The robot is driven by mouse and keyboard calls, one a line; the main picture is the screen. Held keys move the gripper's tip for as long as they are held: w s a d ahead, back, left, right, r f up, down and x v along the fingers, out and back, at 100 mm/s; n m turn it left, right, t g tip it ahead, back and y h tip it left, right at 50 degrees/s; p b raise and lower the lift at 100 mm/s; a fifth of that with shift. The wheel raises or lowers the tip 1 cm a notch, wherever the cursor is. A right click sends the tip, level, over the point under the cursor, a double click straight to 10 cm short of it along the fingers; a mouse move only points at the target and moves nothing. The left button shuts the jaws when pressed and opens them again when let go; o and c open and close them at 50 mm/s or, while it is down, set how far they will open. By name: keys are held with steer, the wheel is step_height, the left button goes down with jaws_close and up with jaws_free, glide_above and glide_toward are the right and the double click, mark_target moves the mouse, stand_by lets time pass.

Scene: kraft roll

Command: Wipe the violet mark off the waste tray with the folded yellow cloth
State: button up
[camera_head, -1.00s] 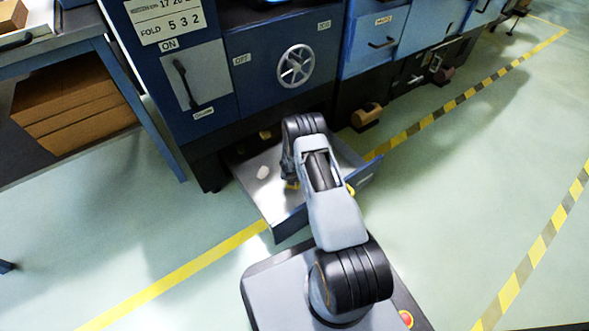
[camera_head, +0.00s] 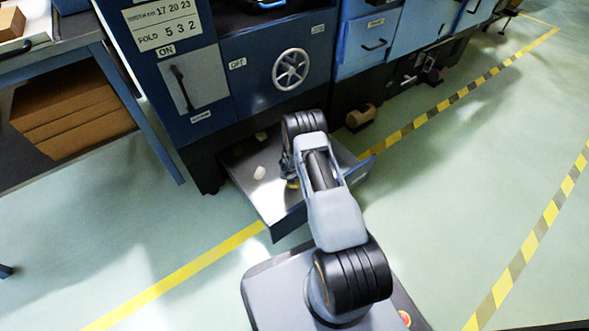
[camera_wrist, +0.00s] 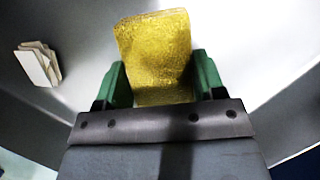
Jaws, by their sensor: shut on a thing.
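The folded yellow cloth (camera_wrist: 155,50) is between the green fingers of my gripper (camera_wrist: 158,82) in the wrist view. My gripper is shut on it, and the cloth sticks out past the fingertips over the grey tray surface. In the head view my gripper (camera_head: 291,180) is low inside the waste tray (camera_head: 245,197), mostly hidden behind my arm, with a bit of yellow showing. I cannot tell whether the cloth touches the tray floor. No violet mark shows in either view; the cloth, gripper or arm may hide it.
A small pale piece (camera_head: 259,173) lies in the tray left of my gripper; stacked pale pieces (camera_wrist: 38,63) show in the wrist view. The blue machine with a handwheel (camera_head: 290,69) stands behind the tray. The floor to the right is open.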

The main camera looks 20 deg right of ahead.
steer(key=shift+s+d+r+p, duration=0.1)
steer(key=shift+d+r+p, duration=0.1)
steer(key=shift+r+p, duration=1.6)
steer(key=shift+r, duration=0.8)
